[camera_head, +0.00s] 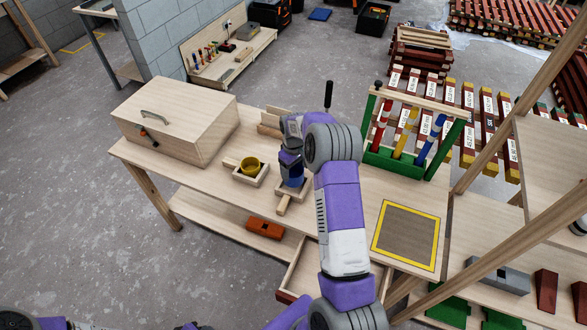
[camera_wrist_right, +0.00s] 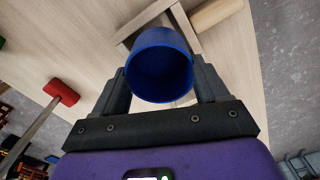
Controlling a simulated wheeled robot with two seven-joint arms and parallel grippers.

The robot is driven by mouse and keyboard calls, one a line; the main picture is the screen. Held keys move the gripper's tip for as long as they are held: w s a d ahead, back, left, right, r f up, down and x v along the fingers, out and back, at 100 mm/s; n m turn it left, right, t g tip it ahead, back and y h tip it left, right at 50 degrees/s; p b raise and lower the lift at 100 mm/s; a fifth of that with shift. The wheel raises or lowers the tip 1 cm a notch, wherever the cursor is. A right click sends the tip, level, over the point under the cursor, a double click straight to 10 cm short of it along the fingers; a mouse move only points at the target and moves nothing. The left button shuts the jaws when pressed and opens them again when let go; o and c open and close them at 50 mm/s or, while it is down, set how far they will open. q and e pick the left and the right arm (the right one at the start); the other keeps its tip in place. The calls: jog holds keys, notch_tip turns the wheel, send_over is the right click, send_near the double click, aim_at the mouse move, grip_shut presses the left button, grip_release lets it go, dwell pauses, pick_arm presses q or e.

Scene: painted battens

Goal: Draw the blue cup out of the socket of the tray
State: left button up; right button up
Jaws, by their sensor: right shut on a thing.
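The blue cup (camera_head: 294,182) is at the small wooden tray with a handle (camera_head: 283,204), in the middle of the table. My right gripper (camera_head: 290,163) comes down over the cup and hides part of it. In the right wrist view the gripper (camera_wrist_right: 162,85) is shut on the blue cup (camera_wrist_right: 160,68), one finger at each side, and I look into its open top. The tray's wooden edges and round handle (camera_wrist_right: 215,12) show behind it. I cannot tell whether the cup's base is still inside the socket. My left gripper is not in view.
A yellow cup (camera_head: 250,165) sits in a similar tray (camera_head: 240,176) to the left. A wooden box (camera_head: 178,125) stands at the table's left end. A green rack (camera_head: 398,162) with coloured tools stands right. A yellow-framed mat (camera_head: 408,235) is bare.

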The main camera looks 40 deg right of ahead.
jog(key=shift+r, duration=0.1)
jog(key=shift+r+p, duration=0.95)
jog(key=shift+r, duration=0.45)
